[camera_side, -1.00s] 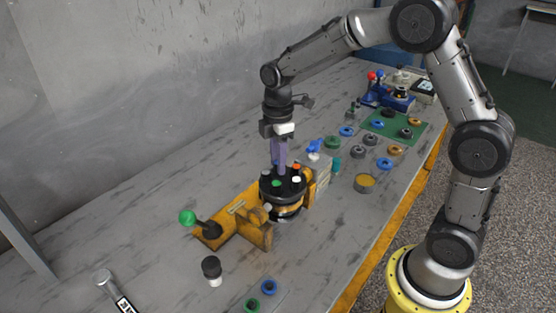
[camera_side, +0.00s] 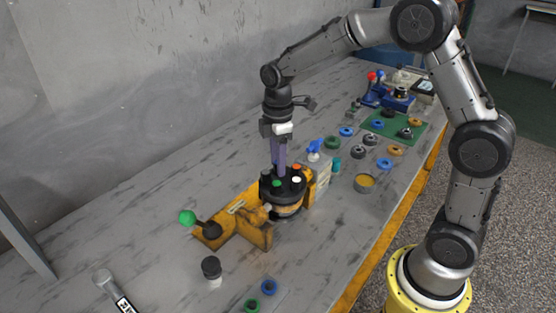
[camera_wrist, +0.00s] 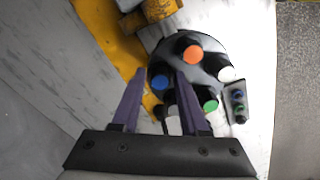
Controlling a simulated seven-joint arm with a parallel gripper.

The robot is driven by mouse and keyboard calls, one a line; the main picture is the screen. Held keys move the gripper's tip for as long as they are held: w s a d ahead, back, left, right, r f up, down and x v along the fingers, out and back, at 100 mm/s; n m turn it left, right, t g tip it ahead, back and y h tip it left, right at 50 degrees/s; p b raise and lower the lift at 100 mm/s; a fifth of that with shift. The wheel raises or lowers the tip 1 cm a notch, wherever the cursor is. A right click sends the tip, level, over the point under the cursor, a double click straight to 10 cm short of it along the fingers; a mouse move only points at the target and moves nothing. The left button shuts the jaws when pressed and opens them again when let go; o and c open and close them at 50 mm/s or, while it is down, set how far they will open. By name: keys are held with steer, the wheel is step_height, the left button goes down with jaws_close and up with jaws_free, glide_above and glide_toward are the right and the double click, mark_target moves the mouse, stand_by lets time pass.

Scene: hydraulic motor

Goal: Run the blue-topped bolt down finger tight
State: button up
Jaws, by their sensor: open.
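The black round motor cover (camera_side: 284,194) sits in the yellow fixture, with several coloured bolt heads on top. In the wrist view, the blue-topped bolt (camera_wrist: 159,82) stands between my two fingertips, left of the orange-topped bolt (camera_wrist: 193,54). The green-topped bolt (camera_wrist: 210,105) and white-topped bolt (camera_wrist: 227,74) are farther right. My gripper (camera_wrist: 161,73) is open, its fingers on either side of the blue top with a gap showing. In the side view my gripper (camera_side: 279,172) points down at the cover, and the blue top is hidden there.
The yellow fixture (camera_side: 255,235) has a lever with a green knob (camera_side: 187,217) at left. A black-topped part (camera_side: 211,267) stands in front. The bench at left is mostly clear.

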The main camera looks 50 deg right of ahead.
steer(key=shift+r, duration=4)
steer(key=shift+r, duration=0.3)
steer(key=s+a+r+m+t, duration=0.1)
steer(key=s+r+m+t, duration=0.15)
steer(key=s+r, duration=0.75)
steer(key=s+f+m+t, duration=0.1)
steer(key=s+f+m, duration=0.2)
steer(key=s, duration=0.4)
steer(key=s+f+m+t, duration=0.2)
steer(key=s+f+m, duration=0.2)
steer(key=s+m, duration=0.2)
steer(key=shift+s+a+f, duration=0.2)
steer(key=shift+s+f, duration=0.05)
steer(key=shift+s, duration=0.45)
